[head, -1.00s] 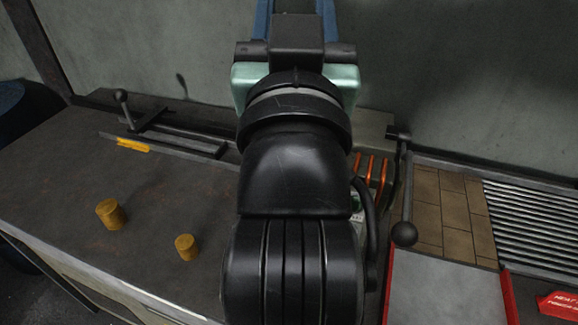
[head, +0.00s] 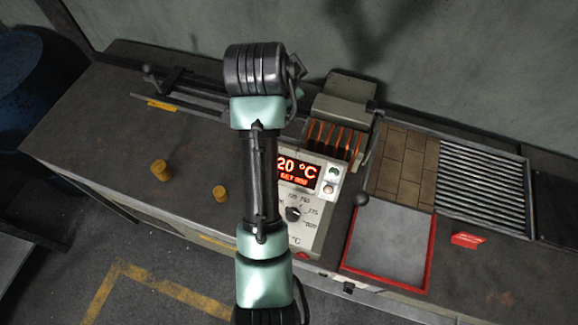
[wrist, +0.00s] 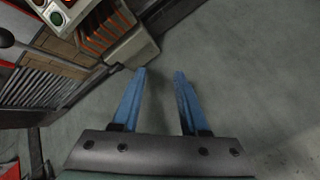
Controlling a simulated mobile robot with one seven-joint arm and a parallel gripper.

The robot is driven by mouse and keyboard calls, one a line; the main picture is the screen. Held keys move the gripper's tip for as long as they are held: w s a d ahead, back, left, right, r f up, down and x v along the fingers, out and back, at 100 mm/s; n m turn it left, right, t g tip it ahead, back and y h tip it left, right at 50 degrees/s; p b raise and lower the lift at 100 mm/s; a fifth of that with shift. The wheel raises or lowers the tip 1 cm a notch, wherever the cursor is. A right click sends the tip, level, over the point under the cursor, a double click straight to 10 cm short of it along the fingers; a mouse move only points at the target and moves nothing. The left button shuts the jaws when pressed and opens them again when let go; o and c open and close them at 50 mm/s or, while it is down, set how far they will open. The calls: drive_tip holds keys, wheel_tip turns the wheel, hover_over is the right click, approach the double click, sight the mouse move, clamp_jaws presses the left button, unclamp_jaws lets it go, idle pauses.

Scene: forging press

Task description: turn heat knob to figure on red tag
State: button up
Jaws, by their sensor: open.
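The dark heat knob (head: 293,213) sits on the pale front panel of the heater, right beside my arm in the head view. Figures ring it, but they are small and partly covered by my arm. Above it, a red-lit display (head: 299,172) shows "20 °C" with its left part hidden and a smaller set line. The red tag (head: 467,240) lies on the bench at the right; its writing is too small to read. My gripper (wrist: 160,73) shows in the wrist view with two blue fingers apart and nothing between them. It points at the grey wall, away from the knob.
The heater's glowing coils (head: 334,139) are above the panel, with a ball-ended lever (head: 362,199) to its right. A red-edged plate (head: 388,243) and a ribbed rack (head: 480,180) lie further right. Two yellow cylinders (head: 160,170) stand on the left bench.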

drive_tip(key=s+a+f+m+g+h, duration=0.1)
drive_tip(key=s+a+f+m+g, duration=0.1)
drive_tip(key=s+f+m+g, duration=0.65)
drive_tip(key=m+g+h, duration=0.1)
drive_tip(key=m+g, duration=0.1)
drive_tip(key=m, duration=0.2)
approach(292, 211)
drive_tip(key=shift+n, duration=0.25)
drive_tip(key=b+x, duration=0.6)
drive_tip(key=b, duration=0.1)
drive_tip(key=shift+f, duration=0.15)
drive_tip(key=shift+s+d+f+p, duration=0.1)
drive_tip(key=shift+f+p, duration=0.05)
drive_tip(key=shift+p, duration=0.25)
drive_tip(key=shift+s+d+f, duration=0.1)
drive_tip(key=shift+d+f, duration=0.1)
drive_tip(key=shift+f, duration=0.45)
clamp_jaws()
